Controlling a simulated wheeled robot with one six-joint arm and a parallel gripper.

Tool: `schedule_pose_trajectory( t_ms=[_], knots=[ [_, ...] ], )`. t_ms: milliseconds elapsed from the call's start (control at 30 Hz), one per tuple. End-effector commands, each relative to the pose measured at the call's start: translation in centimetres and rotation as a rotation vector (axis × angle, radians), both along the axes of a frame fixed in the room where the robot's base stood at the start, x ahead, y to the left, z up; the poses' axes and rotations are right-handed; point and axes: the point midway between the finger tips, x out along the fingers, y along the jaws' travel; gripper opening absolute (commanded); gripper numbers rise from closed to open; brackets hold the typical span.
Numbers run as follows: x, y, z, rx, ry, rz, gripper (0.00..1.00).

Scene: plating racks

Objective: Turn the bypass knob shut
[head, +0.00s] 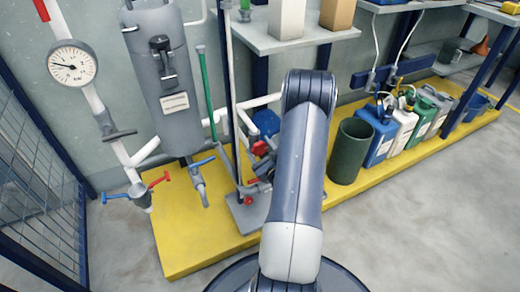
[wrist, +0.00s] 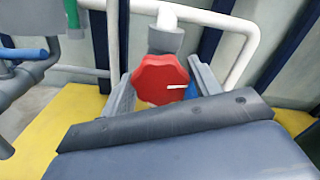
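The bypass knob is a red, lobed handwheel (wrist: 158,80) with a white line on its face. In the wrist view the line points right, nearly level. The knob sits below a grey pipe fitting. My gripper (wrist: 163,72) has one grey finger at the knob's left and one at its right. The fingers are apart and look open around it, with a narrow gap at the right; contact at the left cannot be told.
White pipe (wrist: 235,25) runs around the knob's right and top. A valve with a blue lever (head: 203,162) and a green pipe (head: 206,90) stand to the left. A dark green bin (head: 350,150) and several canisters stand right on the yellow platform (head: 190,240).

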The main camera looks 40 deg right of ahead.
Motion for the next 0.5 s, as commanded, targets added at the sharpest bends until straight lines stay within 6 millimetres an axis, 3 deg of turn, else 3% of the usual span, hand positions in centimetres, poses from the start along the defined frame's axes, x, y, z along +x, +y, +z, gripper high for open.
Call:
schedule_pose_trajectory(
  t_ms=[167,500],
  knots=[
    [0.01,-0.01,0.0,0.0,0.0,0.0,0.73],
    [-0.8,0.07,0.05,0.0,0.001,-0.003,0.73]
  ],
)
